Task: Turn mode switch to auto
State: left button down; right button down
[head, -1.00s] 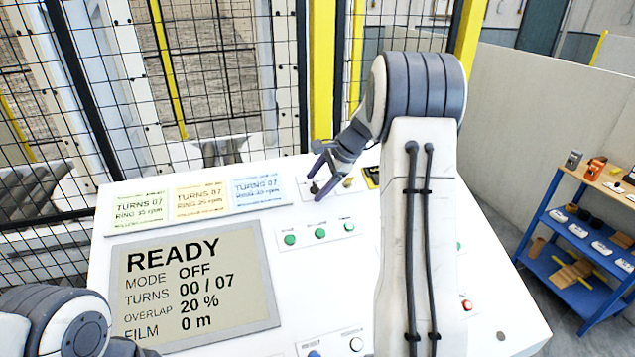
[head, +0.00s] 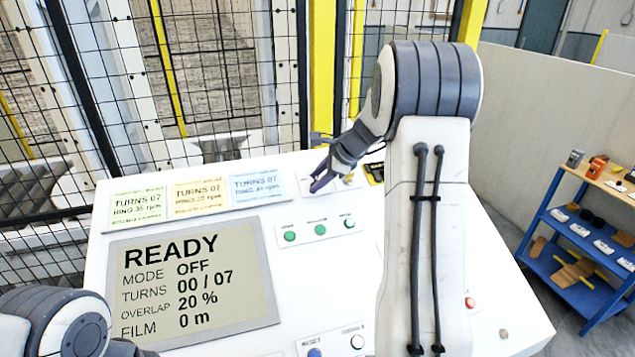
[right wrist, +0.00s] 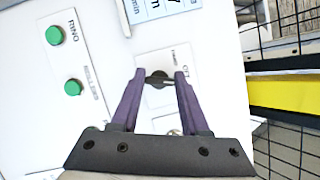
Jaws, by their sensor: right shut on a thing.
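The mode switch (right wrist: 158,80) is a small dark knob on a pale plate, seen in the right wrist view. My right gripper (right wrist: 160,73) is shut on it, one purple fingertip on each side. In the head view my right gripper (head: 317,181) reaches down to the back of the white panel, and its fingers hide the knob. The panel's display (head: 195,278) reads READY, MODE OFF, TURNS 00 / 07. My left gripper is not in view; only part of my left arm shows at the lower left.
A row of green buttons (head: 317,230) sits in front of the switch plate. Three setting cards (head: 200,197) stand to its left. A mesh fence with yellow posts (head: 321,70) rises close behind the panel. A blue shelf (head: 575,235) stands at the right.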

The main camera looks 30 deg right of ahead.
jog(key=m+t+h+b, duration=0.1)
jog(key=m, duration=0.4)
jog(key=shift+m+t+h, duration=0.3)
dwell(0.4)
jog(key=shift+c, duration=2)
grip_release()
jog(key=b+v, duration=0.1)
jog(key=v, duration=0.9)
jog(key=shift+s+r, duration=0.2)
